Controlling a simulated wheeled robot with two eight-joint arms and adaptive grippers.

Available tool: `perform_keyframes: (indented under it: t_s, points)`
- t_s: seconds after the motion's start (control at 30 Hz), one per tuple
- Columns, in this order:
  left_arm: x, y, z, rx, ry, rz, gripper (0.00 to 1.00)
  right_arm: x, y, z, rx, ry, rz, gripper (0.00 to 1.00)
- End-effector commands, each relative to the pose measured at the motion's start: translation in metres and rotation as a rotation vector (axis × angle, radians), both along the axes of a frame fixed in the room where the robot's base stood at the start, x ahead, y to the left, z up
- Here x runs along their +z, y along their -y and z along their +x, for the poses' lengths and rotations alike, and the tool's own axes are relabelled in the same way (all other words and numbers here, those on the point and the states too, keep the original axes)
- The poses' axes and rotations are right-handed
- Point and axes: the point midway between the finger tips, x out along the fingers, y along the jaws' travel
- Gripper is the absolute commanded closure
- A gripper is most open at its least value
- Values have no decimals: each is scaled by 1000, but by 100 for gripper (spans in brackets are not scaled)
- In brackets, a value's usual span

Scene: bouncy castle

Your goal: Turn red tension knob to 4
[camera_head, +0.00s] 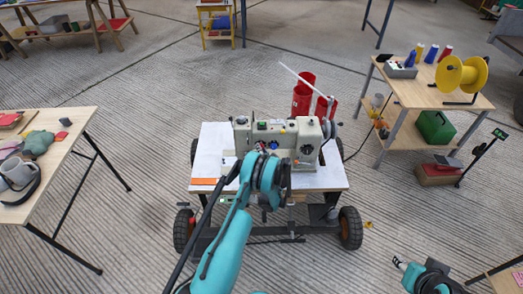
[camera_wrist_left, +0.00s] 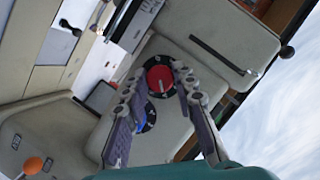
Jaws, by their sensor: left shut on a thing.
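A sewing machine (camera_head: 300,140) stands on a white-topped wheeled cart (camera_head: 215,150). In the left wrist view, the red knob (camera_wrist_left: 160,77) sits on a black dial on the machine's pale body. A white mark on the knob points toward the picture's bottom; the dial's numbers are too small to read. My left gripper (camera_wrist_left: 161,72) has its two fingers on either side of the red knob, shut on it. A blue knob (camera_wrist_left: 144,121) lies just below, between the fingers. In the head view, my left wrist (camera_head: 265,172) hides much of the machine's front.
Red cylindrical containers (camera_head: 303,95) stand behind the machine. An orange strip (camera_head: 205,181) lies at the cart's front left. A cluttered table (camera_head: 75,120) is at left; a wooden shelf table (camera_head: 410,92) with a yellow spool (camera_head: 462,74) is at right.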

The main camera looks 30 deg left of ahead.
Motion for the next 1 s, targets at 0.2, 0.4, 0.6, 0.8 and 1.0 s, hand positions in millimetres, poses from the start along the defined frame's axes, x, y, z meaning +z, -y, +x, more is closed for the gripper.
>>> perform_keyframes:
  t_s: [0.2,0.4,0.6,0.8,1.0]
  points:
    - [0,-1,0,0,-4,7,100,0,0,0,0,0,0,60]
    - [0,-1,0,0,-3,6,100,0,0,0,0,0,0,60]
    - [0,-1,0,0,-3,6,53,0,0,0,0,0,0,60]
    - [1,0,0,0,-3,5,53,0,0,0,0,0,0,60]
    - [23,0,0,0,-4,5,53,0,0,0,0,0,0,60]
